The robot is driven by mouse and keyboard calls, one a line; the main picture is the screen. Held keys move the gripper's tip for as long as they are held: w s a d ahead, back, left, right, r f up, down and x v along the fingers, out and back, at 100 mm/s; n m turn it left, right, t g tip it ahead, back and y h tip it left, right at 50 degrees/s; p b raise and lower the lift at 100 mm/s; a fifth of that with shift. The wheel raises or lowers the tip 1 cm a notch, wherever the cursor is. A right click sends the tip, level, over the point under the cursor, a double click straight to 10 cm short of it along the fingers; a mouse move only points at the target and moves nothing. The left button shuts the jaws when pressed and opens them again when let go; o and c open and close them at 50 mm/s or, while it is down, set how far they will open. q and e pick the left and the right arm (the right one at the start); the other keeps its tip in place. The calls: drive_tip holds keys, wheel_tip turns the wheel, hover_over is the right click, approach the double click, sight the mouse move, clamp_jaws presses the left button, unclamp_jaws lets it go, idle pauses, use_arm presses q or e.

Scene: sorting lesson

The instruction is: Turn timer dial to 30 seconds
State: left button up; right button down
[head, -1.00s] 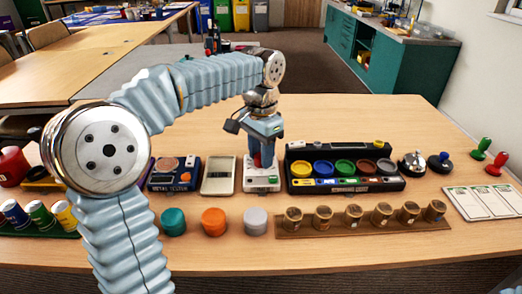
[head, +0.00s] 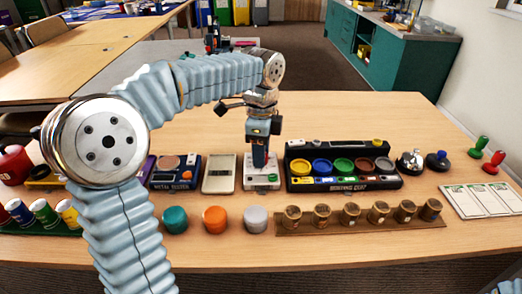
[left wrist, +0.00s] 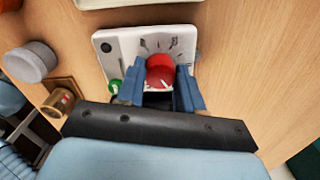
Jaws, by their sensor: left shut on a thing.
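The timer (head: 262,184) is a small white box in the middle of the table's row of devices. In the left wrist view its white face (left wrist: 126,52) shows dark tick marks, a green button (left wrist: 115,87) and a round red dial (left wrist: 159,70) with a white mark near its lower edge. The tick labels are too small to read. My left gripper (head: 260,164) points straight down over the timer. In the left wrist view its blue fingers (left wrist: 158,78) sit on both sides of the dial, shut on it. The head view hides the dial behind the fingers. My right gripper is not in view.
Left of the timer are a pale flat device (head: 219,174) and a metal tester (head: 175,173). Right of it is a black sorting tray (head: 345,184) with coloured cups. In front stand a grey lid (head: 255,219), an orange lid (head: 215,220) and a wooden rack (head: 360,222).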

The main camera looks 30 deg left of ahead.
use_arm(q)
drive_tip(key=m, duration=0.5)
drive_tip(key=shift+m, duration=0.3)
drive_tip(key=m, duration=1.6)
drive_tip(key=shift+m, duration=0.6)
drive_tip(key=o, duration=1)
drive_tip(key=shift+o, duration=0.2)
